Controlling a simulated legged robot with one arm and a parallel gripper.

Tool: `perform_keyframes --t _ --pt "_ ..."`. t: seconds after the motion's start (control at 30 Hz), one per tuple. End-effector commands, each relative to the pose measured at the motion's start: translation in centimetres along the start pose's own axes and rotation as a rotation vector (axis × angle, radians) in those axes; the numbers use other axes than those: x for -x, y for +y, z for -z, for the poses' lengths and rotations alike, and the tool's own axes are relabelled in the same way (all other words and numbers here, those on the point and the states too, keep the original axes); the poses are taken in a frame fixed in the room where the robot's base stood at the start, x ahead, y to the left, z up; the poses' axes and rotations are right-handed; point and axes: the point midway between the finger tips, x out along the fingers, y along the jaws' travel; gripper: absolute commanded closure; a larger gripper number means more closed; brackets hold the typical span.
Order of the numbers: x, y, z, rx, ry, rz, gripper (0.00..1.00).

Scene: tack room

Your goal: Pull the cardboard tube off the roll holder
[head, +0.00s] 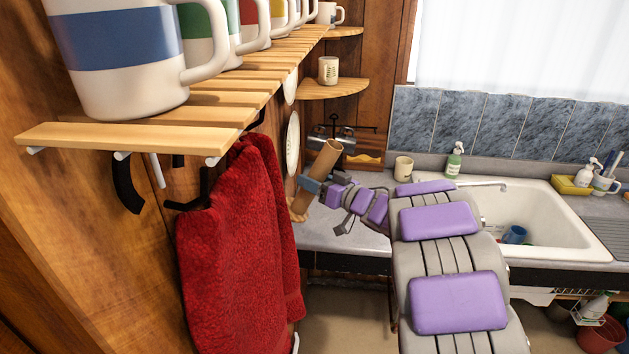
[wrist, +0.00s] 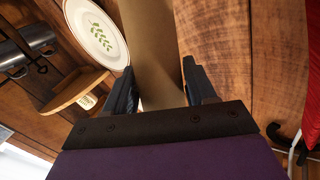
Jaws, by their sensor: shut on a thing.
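The brown cardboard tube (head: 325,160) stands tilted near the wooden wall, its open upper end leaning right. My gripper (head: 312,187) is shut on the tube around its lower half. In the wrist view the tube (wrist: 152,40) runs between the two dark fingers of my gripper (wrist: 160,88). A small light wooden piece (head: 296,209), perhaps the roll holder, shows at the wall by the tube's lower end. I cannot tell whether the tube is still on it.
A red towel (head: 235,235) hangs at left below a slatted shelf (head: 235,100) with several mugs. A white plate (head: 292,143) hangs on the wall near the tube; the plate also shows in the wrist view (wrist: 97,32). A sink (head: 535,215) and counter lie at right.

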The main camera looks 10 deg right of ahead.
Motion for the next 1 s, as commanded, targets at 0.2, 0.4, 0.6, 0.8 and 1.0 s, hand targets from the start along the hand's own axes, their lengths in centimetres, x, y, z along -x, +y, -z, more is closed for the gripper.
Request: perform_keyframes --t 0.2,0.4,0.6,0.8,1.0 --pt "0.0 0.0 0.1 0.000 0.000 -0.001 0.73" --pt "0.3 0.0 0.8 0.000 0.000 -0.001 0.73" --pt "0.7 0.0 2.1 0.000 0.000 -0.002 0.73" --pt "1.1 0.0 3.3 0.000 0.000 -0.001 0.73" --pt "1.6 0.0 4.6 0.000 0.001 -0.001 0.73"
